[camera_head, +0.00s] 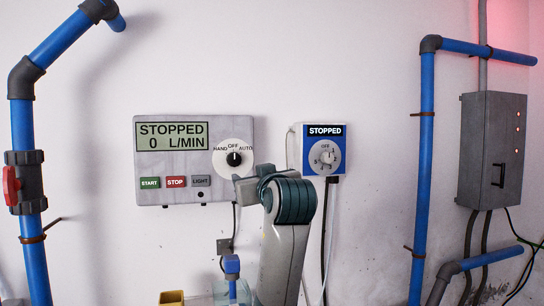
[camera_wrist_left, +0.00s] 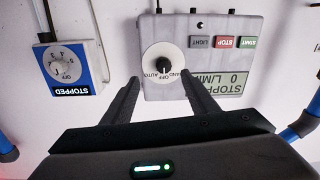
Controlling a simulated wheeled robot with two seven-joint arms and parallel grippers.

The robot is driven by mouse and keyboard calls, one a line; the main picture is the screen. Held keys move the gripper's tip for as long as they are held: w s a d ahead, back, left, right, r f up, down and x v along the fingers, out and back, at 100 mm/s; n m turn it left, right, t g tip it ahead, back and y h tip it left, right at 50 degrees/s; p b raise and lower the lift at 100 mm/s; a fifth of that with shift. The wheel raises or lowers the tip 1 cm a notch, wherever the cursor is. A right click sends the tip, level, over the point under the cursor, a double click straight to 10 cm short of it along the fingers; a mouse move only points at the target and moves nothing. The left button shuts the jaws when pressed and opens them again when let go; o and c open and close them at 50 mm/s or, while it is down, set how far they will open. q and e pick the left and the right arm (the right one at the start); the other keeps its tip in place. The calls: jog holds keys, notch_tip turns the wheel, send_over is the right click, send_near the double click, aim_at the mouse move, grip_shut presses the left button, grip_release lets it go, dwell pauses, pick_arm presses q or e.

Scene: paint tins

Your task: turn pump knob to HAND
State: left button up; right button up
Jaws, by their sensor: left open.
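The pump control panel (camera_head: 180,189) is a grey box on the wall. Its display reads STOPPED, 0 L/MIN. Its black knob (camera_head: 233,159) sits on a white disc marked HAND at left, OFF at top and AUTO at right; its pointer looks to be up at OFF. My left gripper (camera_head: 243,186) is just below and in front of the knob, partly hidden by its own wrist. In the left wrist view, upside down, the knob (camera_wrist_left: 163,66) shows between and beyond the spread fingers of the gripper (camera_wrist_left: 161,78), with nothing held. My right gripper is out of sight.
A second box (camera_head: 308,131) with a numbered dial, also reading STOPPED, hangs close to the right of my wrist. START, STOP and LIGHT buttons (camera_head: 175,182) are left below the knob. Blue pipes (camera_head: 424,160) and a grey cabinet (camera_head: 492,150) stand farther right.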

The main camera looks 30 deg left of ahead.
pick_arm(q)
jog(key=r, duration=0.1)
jog(key=s+r, duration=0.1)
jog(key=r+n, duration=0.1)
jog(key=shift+s+d, duration=0.2)
jog(key=shift+s, duration=0.05)
jog(key=shift+w+f, duration=0.1)
jog(key=shift+w, duration=0.05)
jog(key=p, duration=0.9)
send_near(235, 159)
jog(key=x, duration=0.7)
jog(key=shift+w+a, duration=0.2)
jog(key=shift+a, duration=0.15)
jog(key=shift+w+a, duration=0.3)
jog(key=shift+a, duration=0.05)
